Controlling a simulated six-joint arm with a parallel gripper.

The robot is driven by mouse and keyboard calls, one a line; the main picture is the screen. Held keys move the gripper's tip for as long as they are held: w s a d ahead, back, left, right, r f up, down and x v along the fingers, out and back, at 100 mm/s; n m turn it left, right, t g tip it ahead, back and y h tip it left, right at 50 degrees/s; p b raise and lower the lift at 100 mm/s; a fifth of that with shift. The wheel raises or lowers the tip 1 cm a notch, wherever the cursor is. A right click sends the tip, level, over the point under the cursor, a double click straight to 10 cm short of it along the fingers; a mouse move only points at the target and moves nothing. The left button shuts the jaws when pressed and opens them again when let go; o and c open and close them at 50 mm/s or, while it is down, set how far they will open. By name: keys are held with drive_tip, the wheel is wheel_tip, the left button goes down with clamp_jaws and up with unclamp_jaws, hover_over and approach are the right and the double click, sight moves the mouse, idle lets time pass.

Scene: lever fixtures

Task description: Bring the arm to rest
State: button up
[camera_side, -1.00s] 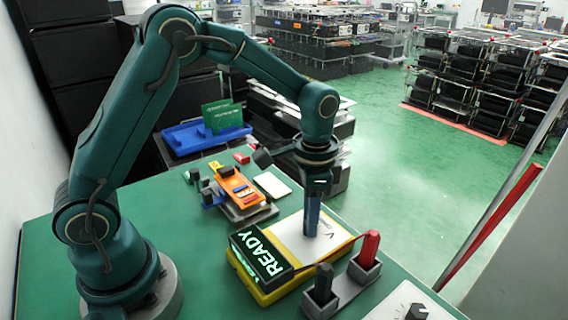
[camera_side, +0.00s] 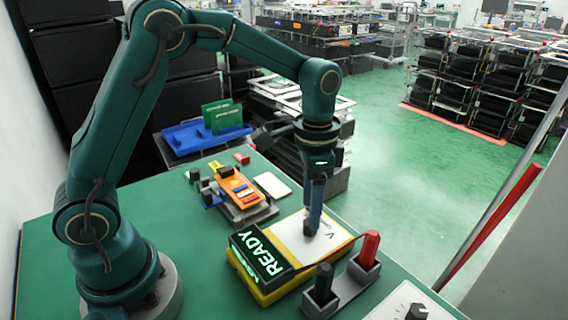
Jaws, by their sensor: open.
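My gripper (camera_side: 312,226) points straight down above the white plate of the yellow tester box (camera_side: 338,236). Its blue fingers overlap the plate in the picture; I cannot tell whether the tips touch it. The jaws are open, though the gap between them hardly shows from this side. I see nothing held. The box has a black display (camera_side: 262,254) that reads READY in lit letters.
A grey fixture with a black lever (camera_side: 322,285) and a red lever (camera_side: 369,250) stands in front of the box. A white dial panel (camera_side: 410,304) is at the lower right. An orange fixture (camera_side: 240,187) and a blue tray (camera_side: 200,138) are behind. Green table at left is clear.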

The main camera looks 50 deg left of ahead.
drive_tip(key=shift+r, duration=1)
